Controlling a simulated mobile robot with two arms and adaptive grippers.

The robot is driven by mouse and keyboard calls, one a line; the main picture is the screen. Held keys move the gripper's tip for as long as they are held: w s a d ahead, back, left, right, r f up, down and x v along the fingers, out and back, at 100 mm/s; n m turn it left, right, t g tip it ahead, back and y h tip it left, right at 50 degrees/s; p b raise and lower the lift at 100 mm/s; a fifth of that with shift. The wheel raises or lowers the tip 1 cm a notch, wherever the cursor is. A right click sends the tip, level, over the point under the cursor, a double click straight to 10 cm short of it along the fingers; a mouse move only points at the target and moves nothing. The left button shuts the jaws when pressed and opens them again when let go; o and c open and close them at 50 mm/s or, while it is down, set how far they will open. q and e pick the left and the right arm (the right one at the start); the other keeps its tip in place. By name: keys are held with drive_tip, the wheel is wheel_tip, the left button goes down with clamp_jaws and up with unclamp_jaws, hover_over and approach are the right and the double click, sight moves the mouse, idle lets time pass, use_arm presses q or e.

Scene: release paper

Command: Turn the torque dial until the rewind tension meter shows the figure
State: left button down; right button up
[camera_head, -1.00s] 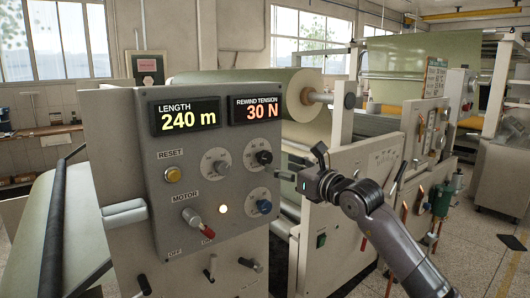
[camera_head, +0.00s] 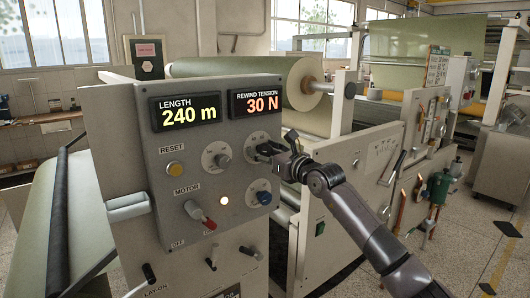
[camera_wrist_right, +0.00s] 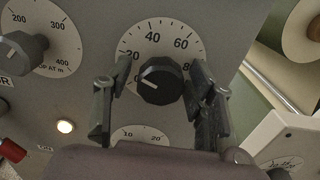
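The rewind tension meter (camera_head: 257,103) reads 30 N in orange digits on the grey control panel. In the right wrist view a black dial (camera_wrist_right: 161,81) with a white scale up to about 80 sits in the middle; I take it for the torque dial, though no label shows. My right gripper (camera_head: 268,151) is at this dial, hiding much of it in the head view. In the right wrist view its two fingers stand open on either side of the knob, seemingly not closed on it. My left gripper is not in view.
The length display (camera_head: 186,112) reads 240 m. A large paper roll (camera_head: 303,83) is behind the panel.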

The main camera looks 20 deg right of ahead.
drive_tip(key=c, duration=1)
drive_tip(key=shift+m, duration=0.7)
drive_tip(key=shift+a+m, duration=0.1)
drive_tip(key=shift+m, duration=0.7)
drive_tip(key=m+p, duration=0.1)
drive_tip(key=m, duration=0.1)
drive_tip(key=shift+r+m, duration=0.1)
drive_tip(key=shift+m, duration=0.2)
drive_tip(key=m+p, duration=0.2)
drive_tip(key=shift+m+p, duration=0.3)
drive_tip(key=shift+p, duration=0.05)
drive_tip(key=shift+m+p, duration=0.6)
